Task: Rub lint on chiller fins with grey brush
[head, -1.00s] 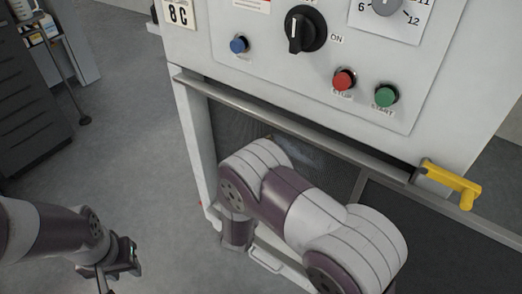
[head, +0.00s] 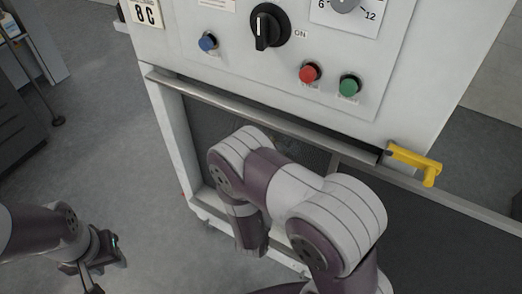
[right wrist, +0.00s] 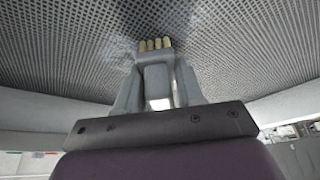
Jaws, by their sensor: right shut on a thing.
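The chiller fins are a grey mesh-like panel (right wrist: 250,60) filling the top of the right wrist view. In the head view they show as a dark panel (head: 197,118) under the machine's bar, partly behind my right arm. A paler, hazy patch of lint (right wrist: 116,50) lies on the panel left of the brush. My right gripper (right wrist: 156,88) is shut on the grey brush (right wrist: 154,70), whose tan bristles point at the panel; I cannot tell if they touch it. In the head view my right gripper is hidden. My left gripper (head: 98,272) hangs low at the left, away from the machine; its jaw gap is unclear.
The white machine front (head: 230,60) carries a black knob (head: 266,27) and blue, red and green buttons. A metal bar (head: 262,118) runs beneath, with a yellow handle (head: 414,163) at its right. Open floor lies to the left.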

